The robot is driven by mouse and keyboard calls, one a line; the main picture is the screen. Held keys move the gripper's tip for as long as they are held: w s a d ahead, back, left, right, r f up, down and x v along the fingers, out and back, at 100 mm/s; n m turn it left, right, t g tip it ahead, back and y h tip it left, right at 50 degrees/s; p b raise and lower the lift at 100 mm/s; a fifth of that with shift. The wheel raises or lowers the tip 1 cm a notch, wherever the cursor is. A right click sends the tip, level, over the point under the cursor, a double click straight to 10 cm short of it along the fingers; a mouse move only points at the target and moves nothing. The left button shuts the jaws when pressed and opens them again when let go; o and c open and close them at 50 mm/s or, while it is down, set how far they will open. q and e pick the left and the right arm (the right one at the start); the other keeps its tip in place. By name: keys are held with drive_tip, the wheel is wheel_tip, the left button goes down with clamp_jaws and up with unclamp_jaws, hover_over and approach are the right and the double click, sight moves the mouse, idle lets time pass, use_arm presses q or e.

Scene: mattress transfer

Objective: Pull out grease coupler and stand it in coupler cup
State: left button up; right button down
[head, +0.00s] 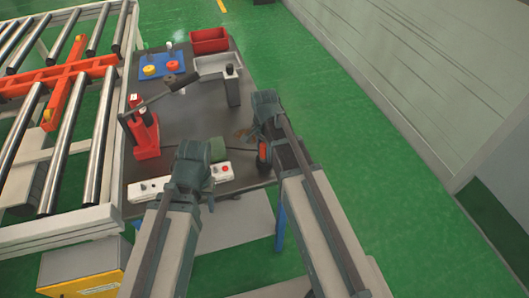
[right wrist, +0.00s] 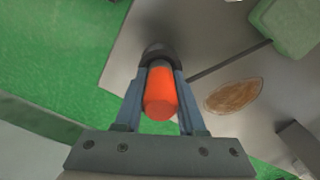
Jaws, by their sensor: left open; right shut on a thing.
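My right gripper (right wrist: 160,105) is shut on an orange cylinder (right wrist: 161,92) with a dark rounded far end (right wrist: 157,52), which I take to be the grease coupler. Its two fingers lie along both sides of it. In the head view the orange coupler (head: 264,151) shows as a small spot beside my right arm, by the table's right edge. Whether its dark end touches anything is unclear. My left gripper (head: 208,196) is open near the table's front edge, mostly hidden by its own arm. I cannot tell for sure which thing is the coupler cup.
A grey table (head: 185,120) carries a red lever device (head: 144,138), a blue board (head: 160,64), a red bin (head: 209,41), a grey tray (head: 215,63) and a dark-topped post (head: 233,88). A green block (right wrist: 286,24) and brown oval (right wrist: 233,97) lie near the coupler. A roller conveyor (head: 50,110) stands left.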

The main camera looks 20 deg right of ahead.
drive_tip(key=shift+f, duration=0.2)
drive_tip(key=shift+c, duration=2.1)
unclamp_jaws()
drive_tip(key=shift+r, duration=0.1)
wheel_tip(320, 180, up, 14)
drive_tip(key=p, duration=1.3)
drive_tip(key=shift+p, duration=0.35)
